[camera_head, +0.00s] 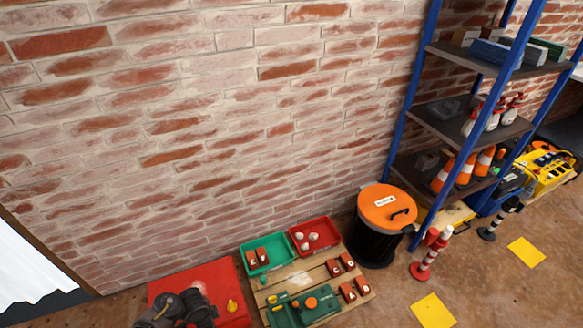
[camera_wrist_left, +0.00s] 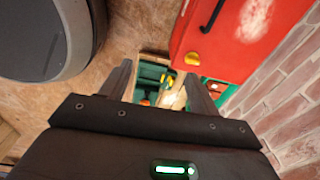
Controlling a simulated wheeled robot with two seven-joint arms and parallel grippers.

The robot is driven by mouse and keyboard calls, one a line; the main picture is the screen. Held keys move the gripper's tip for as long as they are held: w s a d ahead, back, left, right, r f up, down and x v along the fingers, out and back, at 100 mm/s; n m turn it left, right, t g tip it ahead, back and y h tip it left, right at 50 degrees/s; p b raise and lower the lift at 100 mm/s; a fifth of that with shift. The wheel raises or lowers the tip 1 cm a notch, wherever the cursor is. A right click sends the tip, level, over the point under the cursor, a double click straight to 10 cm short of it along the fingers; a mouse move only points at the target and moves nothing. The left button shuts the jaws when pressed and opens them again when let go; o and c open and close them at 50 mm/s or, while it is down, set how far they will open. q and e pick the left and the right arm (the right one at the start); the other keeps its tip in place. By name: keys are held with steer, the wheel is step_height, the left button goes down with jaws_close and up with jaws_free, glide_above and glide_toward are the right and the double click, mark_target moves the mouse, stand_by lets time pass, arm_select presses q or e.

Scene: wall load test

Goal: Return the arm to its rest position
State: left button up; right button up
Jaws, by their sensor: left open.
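My left gripper (camera_wrist_left: 158,70) shows in the left wrist view with its two fingers apart and nothing between them. Below and beyond the fingertips, green and yellow items on the pallet show through the gap. In the head view, dark parts of my left arm (camera_head: 178,309) are at the bottom left, in front of a red surface (camera_head: 215,275). The fingertips cannot be made out there. My right gripper is not in view.
The red surface, with a yellow knob (camera_head: 232,305), is close to my left arm. A pallet (camera_head: 290,279) holds a green bin (camera_head: 257,268), a red bin (camera_head: 333,239) and bricks. An orange-lidded drum (camera_head: 377,240) and blue shelving (camera_head: 409,90) stand right, by the brick wall (camera_head: 200,140).

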arm_select(q)
steer(key=s+f+n+t+b, duration=0.25)
steer(key=s+f+n, duration=0.45)
steer(key=f, duration=0.5)
steer(key=s+f+n+g+b, duration=0.1)
steer(key=s+f, duration=0.2)
steer(key=s, duration=0.8)
steer(key=s+d+f+n+g+b, duration=0.1)
steer(key=s+f, duration=0.3)
steer(key=s, duration=0.8)
steer(key=shift+d+y, duration=0.2)
steer(key=shift+y, duration=0.1)
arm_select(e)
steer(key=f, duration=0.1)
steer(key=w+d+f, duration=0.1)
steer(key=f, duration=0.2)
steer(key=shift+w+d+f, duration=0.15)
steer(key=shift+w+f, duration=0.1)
